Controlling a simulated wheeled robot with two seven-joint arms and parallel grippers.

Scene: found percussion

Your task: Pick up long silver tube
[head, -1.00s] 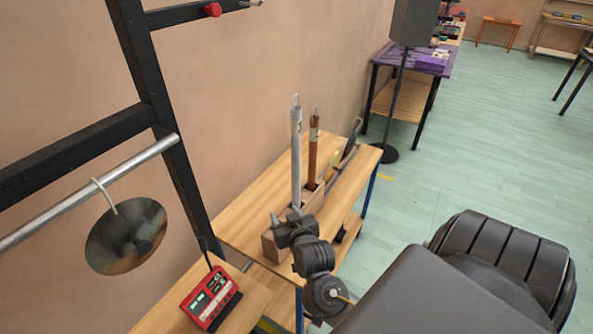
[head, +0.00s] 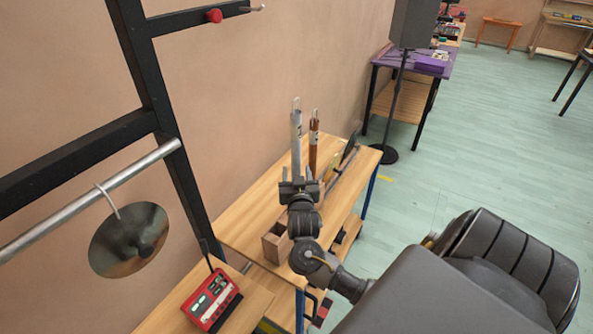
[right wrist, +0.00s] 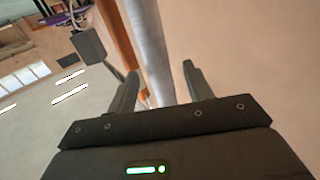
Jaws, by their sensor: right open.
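A copper-coloured tube (head: 313,150) stands just right of the silver one and shows behind the left finger in the wrist view (right wrist: 117,35). My left gripper is not in view.
A red device (head: 211,299) sits on a nearer wooden surface. A metal disc (head: 128,240) hangs from a bar on a black frame (head: 180,175) at left. Long sticks (head: 343,170) lie right of the tubes. A speaker (head: 413,22) stands behind.

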